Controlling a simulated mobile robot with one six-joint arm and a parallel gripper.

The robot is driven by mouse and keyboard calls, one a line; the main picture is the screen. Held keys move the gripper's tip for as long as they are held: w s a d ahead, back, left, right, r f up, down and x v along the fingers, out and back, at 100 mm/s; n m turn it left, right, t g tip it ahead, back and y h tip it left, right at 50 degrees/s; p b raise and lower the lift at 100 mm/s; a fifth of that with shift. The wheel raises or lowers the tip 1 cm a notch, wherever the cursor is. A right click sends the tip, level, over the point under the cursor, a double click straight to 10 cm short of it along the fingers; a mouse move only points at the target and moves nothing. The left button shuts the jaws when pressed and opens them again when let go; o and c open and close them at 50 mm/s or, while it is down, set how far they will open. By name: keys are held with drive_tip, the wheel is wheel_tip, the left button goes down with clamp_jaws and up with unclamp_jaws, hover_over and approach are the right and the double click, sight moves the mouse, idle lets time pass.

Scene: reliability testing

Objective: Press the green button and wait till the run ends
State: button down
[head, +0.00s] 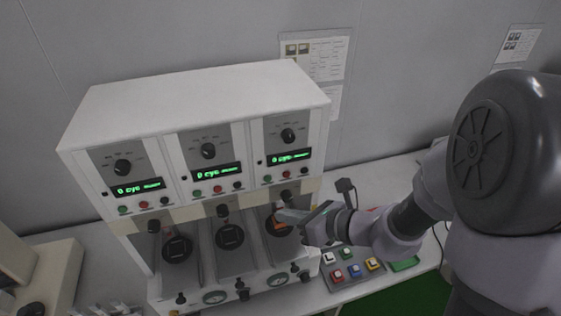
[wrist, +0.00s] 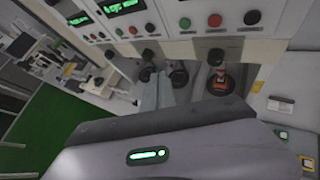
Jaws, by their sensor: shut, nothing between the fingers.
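A white test machine (head: 190,90) has three panels, each with a dial, a lit green display and a row of green, red and black buttons. The green buttons are on the left panel (head: 123,210), middle panel (head: 197,192) and right panel (head: 267,179). The right panel's green button also shows in the wrist view (wrist: 185,23). The displays, such as the right one (head: 290,158), appear to read 0 cyc. My gripper (head: 280,214) is shut and empty, in front of the right bay below that panel. Its fingers (wrist: 158,88) point towards the bays, apart from the buttons.
The right bay holds an orange and black item (wrist: 221,83); the other bays hold dark round parts. A box of coloured buttons (head: 342,284) stands on the bench right of the machine, below my arm. Posters hang on the wall.

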sight(268, 178)
drive_tip(key=shift+a, duration=0.15)
drive_tip(key=w+a+p, duration=0.1)
drive_tip(key=w+a, duration=0.1)
drive_tip(key=w, duration=0.6)
drive_tip(key=shift+w+a+p, duration=0.2)
drive_tip(key=shift+w+p, duration=0.05)
drive_tip(key=shift+p, duration=0.1)
drive_tip(key=shift+w, duration=0.15)
idle(1.7)
drive_tip(key=shift+w+a, duration=0.1)
drive_tip(key=shift+w, duration=0.2)
